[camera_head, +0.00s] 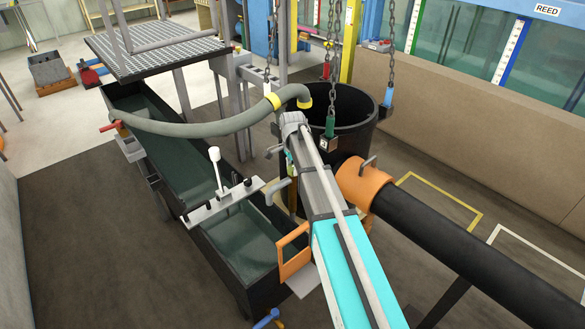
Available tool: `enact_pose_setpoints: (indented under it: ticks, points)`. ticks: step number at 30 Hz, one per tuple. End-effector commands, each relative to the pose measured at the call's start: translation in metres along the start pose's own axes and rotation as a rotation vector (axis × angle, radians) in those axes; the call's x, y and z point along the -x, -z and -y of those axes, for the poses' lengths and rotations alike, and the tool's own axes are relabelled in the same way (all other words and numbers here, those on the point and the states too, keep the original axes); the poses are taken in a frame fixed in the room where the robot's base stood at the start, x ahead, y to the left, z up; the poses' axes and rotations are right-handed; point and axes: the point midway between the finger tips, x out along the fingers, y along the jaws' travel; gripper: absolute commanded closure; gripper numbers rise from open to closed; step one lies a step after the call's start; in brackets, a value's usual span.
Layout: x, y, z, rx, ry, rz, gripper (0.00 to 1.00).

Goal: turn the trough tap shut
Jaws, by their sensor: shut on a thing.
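The long dark trough (254,290) runs from the upper left to the lower middle, with greenish water in it. A red lever (110,126) sticks out from its far left side. A small blue handle (266,318) shows at the bottom edge, by the trough's near end, partly cut off. I cannot tell for certain which of these is the trough tap, or how far it is turned. My turquoise and grey arm (345,272) reaches up from the bottom to beside the trough. My gripper is not visible; my arm hides what lies behind it.
A grey hose (200,130) arches over the trough. A black tub (362,107), hanging chains (334,60) and a thick black pipe with an orange collar (362,184) crowd my arm's right side. An orange frame (291,250) stands close left. Floor left of the trough is clear.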

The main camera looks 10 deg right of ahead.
Motion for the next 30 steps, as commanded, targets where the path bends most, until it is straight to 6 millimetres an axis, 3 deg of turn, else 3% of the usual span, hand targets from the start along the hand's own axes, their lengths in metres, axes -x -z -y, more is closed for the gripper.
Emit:
enact_pose_setpoints:
  ticks: [12, 13, 18, 30]
  points:
    - [-0.0001, 0.0, -0.0002, -0.011, -0.001, 0.0, 0.94]
    - [-0.0001, 0.0, -0.0002, -0.011, -0.001, 0.0, 0.42]
    - [-0.0001, 0.0, -0.0001, -0.01, 0.0, 0.0, 0.13]
    - [0.0, 0.0, 0.0, -0.008, 0.0, 0.0, 0.13]
